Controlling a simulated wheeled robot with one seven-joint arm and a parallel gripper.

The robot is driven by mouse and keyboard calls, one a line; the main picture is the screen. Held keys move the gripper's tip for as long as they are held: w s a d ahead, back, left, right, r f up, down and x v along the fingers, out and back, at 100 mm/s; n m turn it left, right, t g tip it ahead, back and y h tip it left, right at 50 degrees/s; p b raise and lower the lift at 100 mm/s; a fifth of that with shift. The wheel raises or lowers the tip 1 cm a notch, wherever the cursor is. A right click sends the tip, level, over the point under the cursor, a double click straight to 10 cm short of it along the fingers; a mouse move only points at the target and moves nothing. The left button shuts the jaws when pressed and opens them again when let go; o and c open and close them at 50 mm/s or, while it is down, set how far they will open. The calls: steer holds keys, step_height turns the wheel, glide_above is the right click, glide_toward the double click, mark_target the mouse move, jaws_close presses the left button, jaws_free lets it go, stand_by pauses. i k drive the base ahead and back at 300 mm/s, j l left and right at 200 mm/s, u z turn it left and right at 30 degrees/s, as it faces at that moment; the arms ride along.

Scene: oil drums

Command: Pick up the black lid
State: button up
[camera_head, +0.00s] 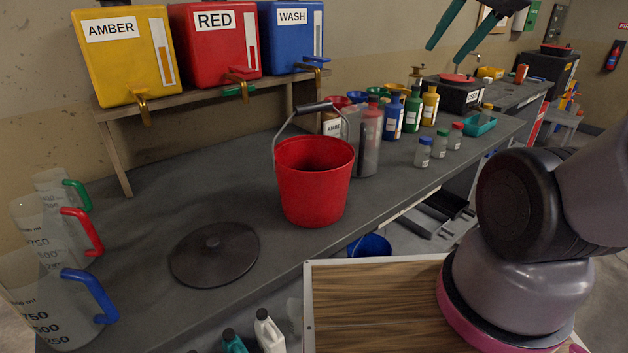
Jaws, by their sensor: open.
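The black lid (216,254) is a flat round disc with a small knob in its middle. It lies flat on the dark grey workbench (170,215), left of a red bucket (313,180) and apart from it. My gripper (455,38) is at the top right of the view, with teal fingers spread apart. It is open and empty, far above and to the right of the lid. Its upper part is cut off by the frame edge.
Clear jugs with coloured handles (82,232) stand left of the lid. The red bucket has a raised handle. Yellow, red and blue drums (215,42) sit on a shelf behind. Several bottles (412,110) stand farther right. The bench around the lid is clear.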

mark_target(216, 255)
steer(key=u, duration=1.4)
steer(key=z, duration=0.9)
steer(key=k+j+u, duration=0.1)
steer(key=k+j, duration=0.95)
steer(key=k, duration=0.05)
